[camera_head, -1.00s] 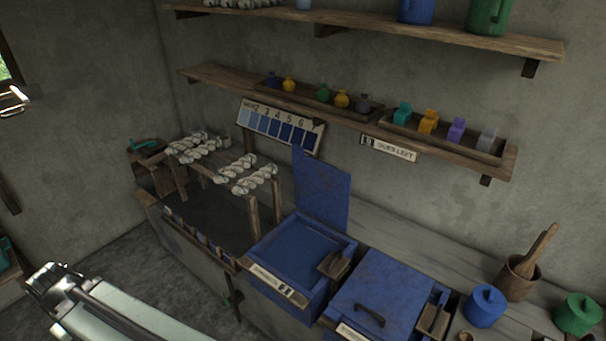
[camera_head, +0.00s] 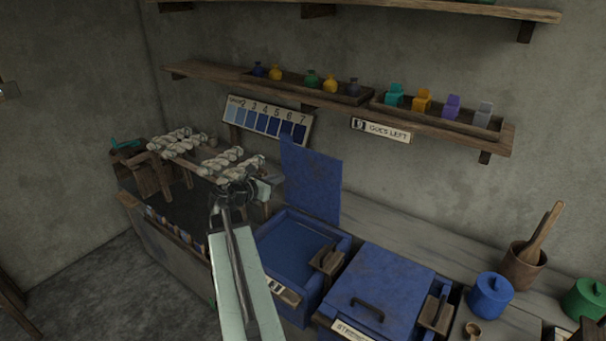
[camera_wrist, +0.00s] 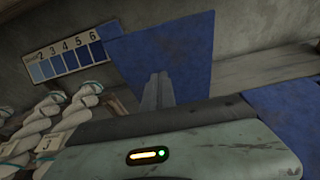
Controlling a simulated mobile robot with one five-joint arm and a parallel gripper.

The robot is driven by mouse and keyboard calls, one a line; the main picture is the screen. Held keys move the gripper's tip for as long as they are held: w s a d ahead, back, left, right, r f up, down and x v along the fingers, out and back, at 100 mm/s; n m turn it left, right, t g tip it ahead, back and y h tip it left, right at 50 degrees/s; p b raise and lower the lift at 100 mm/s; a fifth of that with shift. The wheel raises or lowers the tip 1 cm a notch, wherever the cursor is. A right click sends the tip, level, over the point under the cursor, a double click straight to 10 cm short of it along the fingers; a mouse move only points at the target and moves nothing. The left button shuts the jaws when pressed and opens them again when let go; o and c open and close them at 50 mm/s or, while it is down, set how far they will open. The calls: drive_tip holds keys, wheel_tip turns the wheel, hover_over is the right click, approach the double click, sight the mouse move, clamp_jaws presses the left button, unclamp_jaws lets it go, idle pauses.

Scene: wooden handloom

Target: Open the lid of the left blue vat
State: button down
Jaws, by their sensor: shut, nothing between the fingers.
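The left blue vat (camera_head: 297,247) is open at the top, and dark blue shows inside. Its blue lid (camera_head: 312,180) stands upright at the vat's back edge; it also fills the middle of the wrist view (camera_wrist: 190,50). My gripper (camera_head: 270,182) is shut and empty, raised left of the lid in the head view. In the wrist view its closed fingers (camera_wrist: 158,88) overlap the lid's face; I cannot tell whether they touch it. My forearm hides the vat's front left part.
The right blue vat's closed lid (camera_head: 385,285) has a dark handle (camera_head: 368,309). White yarn skeins (camera_head: 185,146) hang on a rack at the left. A numbered shade card (camera_head: 268,121) and the lower shelf (camera_head: 345,108) are behind. A mortar (camera_head: 522,268) stands at the right.

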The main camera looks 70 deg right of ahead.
drive_tip(key=b, duration=0.2)
approach(308, 163)
wheel_tip(308, 163, down, 2)
drive_tip(key=d, duration=0.3)
drive_tip(key=s+d, duration=0.1)
drive_tip(key=d, duration=0.2)
drive_tip(key=shift+s+r, duration=0.1)
drive_tip(key=shift+s, duration=0.25)
